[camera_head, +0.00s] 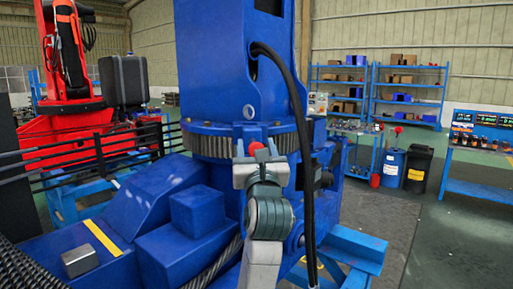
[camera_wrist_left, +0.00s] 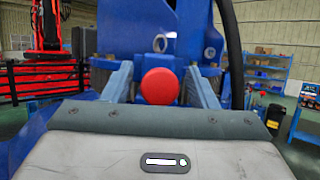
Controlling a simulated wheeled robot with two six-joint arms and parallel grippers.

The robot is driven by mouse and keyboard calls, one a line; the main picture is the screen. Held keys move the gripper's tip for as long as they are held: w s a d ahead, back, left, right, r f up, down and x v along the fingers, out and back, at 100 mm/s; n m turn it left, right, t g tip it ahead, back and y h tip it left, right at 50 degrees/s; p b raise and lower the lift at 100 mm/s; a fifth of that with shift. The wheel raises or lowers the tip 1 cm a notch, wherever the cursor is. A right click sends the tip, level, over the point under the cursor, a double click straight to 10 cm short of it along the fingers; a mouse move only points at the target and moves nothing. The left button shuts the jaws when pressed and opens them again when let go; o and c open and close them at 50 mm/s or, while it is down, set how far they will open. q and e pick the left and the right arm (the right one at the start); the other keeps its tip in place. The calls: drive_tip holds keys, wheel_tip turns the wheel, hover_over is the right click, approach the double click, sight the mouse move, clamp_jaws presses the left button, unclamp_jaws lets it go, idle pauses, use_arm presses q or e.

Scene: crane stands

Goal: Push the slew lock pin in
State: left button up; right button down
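The slew lock pin shows as a round red knob (camera_head: 256,149) on the blue crane column, just below the toothed slew ring (camera_head: 215,146). In the left wrist view the red knob (camera_wrist_left: 160,86) faces me near the middle, between my two fingers. My left gripper (camera_head: 258,162) is in front of it and open, with a visible gap on each side of the knob in the wrist view (camera_wrist_left: 160,84). Whether anything touches the knob I cannot tell. The pin's shaft is hidden behind the knob. My right gripper is not in view.
A thick black hose (camera_head: 304,140) hangs down just right of the gripper. Blue crane housings (camera_head: 197,212) stand to the left. A red crane (camera_head: 70,60), black railings (camera_head: 100,150) and shelves (camera_head: 408,90) are farther off. Grey floor (camera_head: 445,235) is clear at the right.

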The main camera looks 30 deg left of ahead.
sight(254, 140)
use_arm(q)
drive_tip(key=c, duration=0.7)
clamp_jaws()
drive_tip(key=w+a, duration=0.3)
drive_tip(key=shift+w+a+b, duration=0.1)
drive_tip(key=shift+w+b, duration=0.2)
drive_tip(key=shift+w, duration=0.1)
drive_tip(key=shift+w+a, duration=0.1)
drive_tip(key=shift+r, duration=0.15)
drive_tip(key=o, duration=0.6)
unclamp_jaws()
drive_tip(key=shift+c, duration=0.2)
drive_tip(key=shift+o, duration=0.7)
drive_tip(key=shift+w+a+f, duration=0.15)
drive_tip(key=shift+w+f, duration=0.05)
drive_tip(key=b+v, duration=0.4)
drive_tip(key=v, duration=0.6)
drive_tip(key=shift+s+d+f+b, duration=0.2)
drive_tip(key=shift+s+d+b, duration=0.05)
drive_tip(key=shift+d+b, duration=0.1)
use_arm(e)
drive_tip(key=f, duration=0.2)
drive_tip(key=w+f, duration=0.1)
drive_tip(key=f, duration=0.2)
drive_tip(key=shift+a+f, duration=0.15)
use_arm(q)
drive_tip(key=shift+a, duration=0.1)
